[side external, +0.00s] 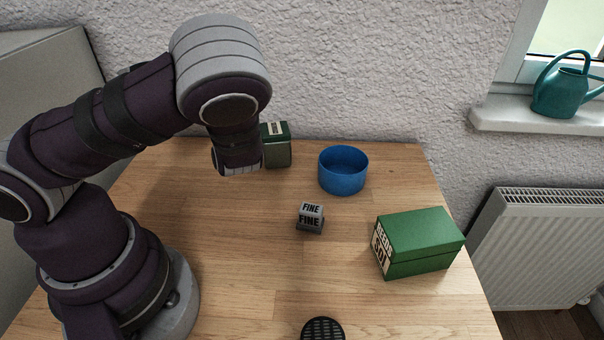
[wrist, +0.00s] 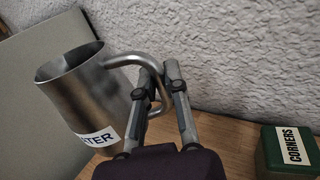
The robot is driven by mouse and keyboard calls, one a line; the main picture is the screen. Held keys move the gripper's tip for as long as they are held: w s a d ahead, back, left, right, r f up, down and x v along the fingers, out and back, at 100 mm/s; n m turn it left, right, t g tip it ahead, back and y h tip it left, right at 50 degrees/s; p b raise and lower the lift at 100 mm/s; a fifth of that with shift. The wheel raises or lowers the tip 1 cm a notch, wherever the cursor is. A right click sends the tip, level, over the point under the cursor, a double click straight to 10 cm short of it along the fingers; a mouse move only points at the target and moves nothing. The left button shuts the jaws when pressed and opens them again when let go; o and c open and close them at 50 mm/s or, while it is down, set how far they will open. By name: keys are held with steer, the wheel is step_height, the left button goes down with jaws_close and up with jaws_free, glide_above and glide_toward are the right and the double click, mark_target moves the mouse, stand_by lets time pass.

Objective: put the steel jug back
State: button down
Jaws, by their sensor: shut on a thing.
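The steel jug (wrist: 82,88) shows in the wrist view, upright or nearly so, with a white label (wrist: 100,134) whose visible letters read "TER". Its curved handle (wrist: 130,60) sits between the fingers of my gripper (wrist: 170,80), which is shut on it. I cannot tell from this view whether the jug's base touches the table. In the side external view my arm hides the jug, and the fingers are hidden behind my wrist.
A green box labelled "CORNERS" (wrist: 288,152) stands close, right of my gripper; it also shows in the side external view (side external: 277,152). A blue bowl (side external: 343,172), a grey "FINE" block (side external: 310,217), a green "BOX" box (side external: 420,244) and a black round grid (side external: 323,329) stand on the table (side external: 240,270).

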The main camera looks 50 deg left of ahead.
steer(key=shift+s+a, duration=0.25)
steer(key=shift+s, duration=0.3)
step_height(320, 180, down, 14)
steer(key=shift+r, duration=0.25)
steer(key=shift+f, duration=0.1)
steer(key=c, duration=1.2)
jaws_free()
